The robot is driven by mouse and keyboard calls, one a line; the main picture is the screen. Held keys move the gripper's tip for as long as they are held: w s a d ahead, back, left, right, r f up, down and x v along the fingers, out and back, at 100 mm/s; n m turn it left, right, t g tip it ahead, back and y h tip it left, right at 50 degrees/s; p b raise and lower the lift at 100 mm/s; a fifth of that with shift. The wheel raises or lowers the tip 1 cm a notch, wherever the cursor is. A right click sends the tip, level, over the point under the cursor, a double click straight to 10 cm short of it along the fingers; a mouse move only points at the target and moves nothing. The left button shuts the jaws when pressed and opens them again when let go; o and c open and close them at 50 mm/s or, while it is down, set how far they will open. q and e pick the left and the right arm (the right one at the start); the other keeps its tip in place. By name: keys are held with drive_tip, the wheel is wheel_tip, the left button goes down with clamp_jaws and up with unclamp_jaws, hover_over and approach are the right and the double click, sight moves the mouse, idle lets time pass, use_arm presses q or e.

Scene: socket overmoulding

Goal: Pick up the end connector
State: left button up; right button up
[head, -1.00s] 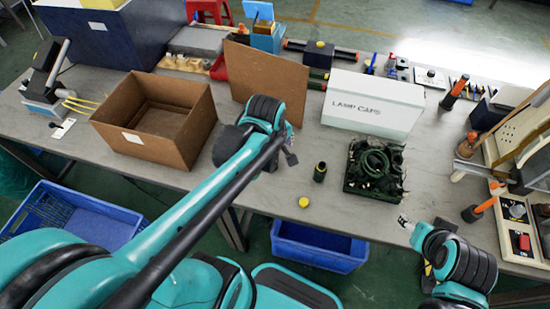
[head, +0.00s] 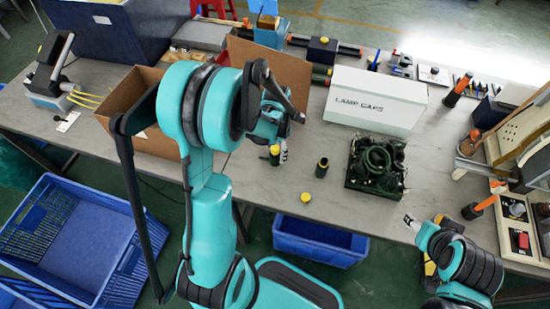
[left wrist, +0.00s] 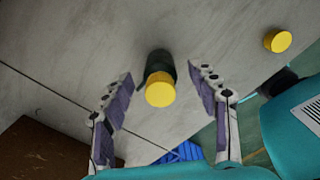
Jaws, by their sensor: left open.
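A dark green cylinder with a yellow end (head: 274,155), seemingly the end connector, is on the table just right of the brown box. In the left wrist view the same cylinder (left wrist: 160,80) is between the open fingers of my left gripper (left wrist: 165,98), with a gap on both sides. In the head view my left gripper (head: 283,152) is right beside it, partly hidden by its own arm. A second dark green cylinder (head: 321,169) stands upright to the right. My right gripper (head: 408,220) is at the table's front edge, too small to read.
A loose yellow cap (head: 306,197) lies near the front edge; it also shows in the left wrist view (left wrist: 277,40). A dark green tray of parts (head: 350,182) and a white LAMP CAPS box (head: 375,101) are to the right. A brown box (head: 165,146) is left, partly behind my arm.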

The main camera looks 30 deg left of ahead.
sight(276, 155)
use_arm(q)
wheel_tip(276, 155, down, 4)
drive_tip(key=shift+r+b, duration=0.2)
drive_tip(key=shift+b, duration=0.45)
drive_tip(key=shift+r, duration=0.1)
drive_tip(key=c, duration=1.2)
